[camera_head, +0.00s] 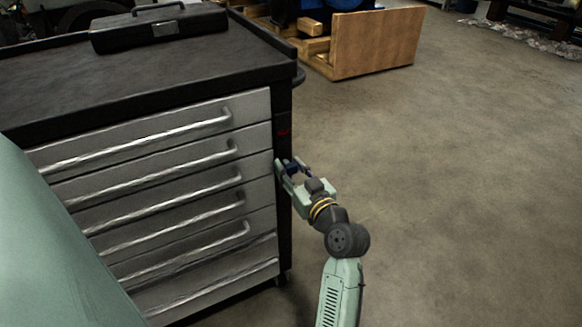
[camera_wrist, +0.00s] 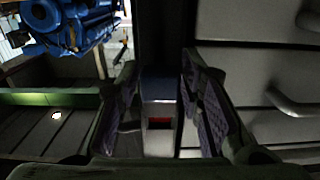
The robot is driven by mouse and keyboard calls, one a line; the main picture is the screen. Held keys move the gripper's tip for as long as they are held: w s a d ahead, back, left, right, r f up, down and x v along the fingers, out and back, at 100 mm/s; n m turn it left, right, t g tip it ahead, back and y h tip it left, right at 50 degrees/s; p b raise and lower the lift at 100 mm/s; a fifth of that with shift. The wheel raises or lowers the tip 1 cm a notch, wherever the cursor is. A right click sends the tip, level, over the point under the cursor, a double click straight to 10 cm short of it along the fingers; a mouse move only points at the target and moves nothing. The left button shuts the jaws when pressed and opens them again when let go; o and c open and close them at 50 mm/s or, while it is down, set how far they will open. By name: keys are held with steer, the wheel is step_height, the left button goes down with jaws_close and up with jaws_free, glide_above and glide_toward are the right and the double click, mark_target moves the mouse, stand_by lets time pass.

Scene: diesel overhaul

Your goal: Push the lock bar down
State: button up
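The lock bar appears to be the dark upright strip (camera_head: 284,150) at the right front edge of the grey tool cabinet, with a small red mark near its upper part. My gripper (camera_head: 290,171) is beside this strip, near the upper drawers and below the red mark. In the wrist view, a narrow grey block (camera_wrist: 158,110) with a dark bluish face and a red patch shows between my two fingers. The fingers (camera_wrist: 165,112) are apart, with gaps at the block's sides. I cannot tell whether they touch the strip.
The cabinet's drawers have long handles (camera_head: 180,190). A dark toolbox (camera_head: 160,28) lies on the cabinet top (camera_head: 60,85). A wooden crate (camera_head: 375,45) stands behind, and a blue engine (camera_wrist: 70,25) shows in the wrist view. The concrete floor (camera_head: 460,190) to the right is clear.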

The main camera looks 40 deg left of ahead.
steer(key=shift+o, duration=1)
steer(key=shift+r, duration=0.1)
steer(key=v, duration=1.2)
